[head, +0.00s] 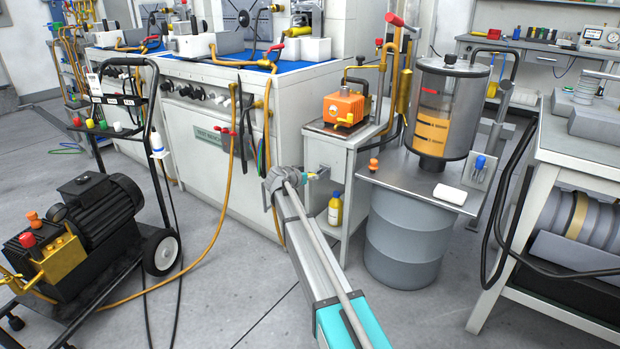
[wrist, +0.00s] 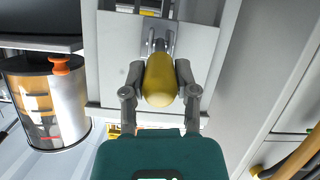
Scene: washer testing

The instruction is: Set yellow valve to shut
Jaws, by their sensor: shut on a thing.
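The yellow valve handle (wrist: 160,80) is a rounded yellow lever on a grey metal stem, mounted on a pale panel (wrist: 110,60) in the wrist view. My gripper (wrist: 160,92) has its two dark fingers closed on both sides of the handle, touching it. In the head view my gripper (head: 312,177) reaches the side of the small grey cabinet (head: 345,160) between the test bench and the drum. The valve is small there and mostly hidden by the gripper, and its exact setting is hard to tell.
A grey drum (head: 402,240) with a metal top and a tank (head: 445,110) of orange liquid stands right of the cabinet. A yellow bottle (head: 335,209) sits low in the cabinet.

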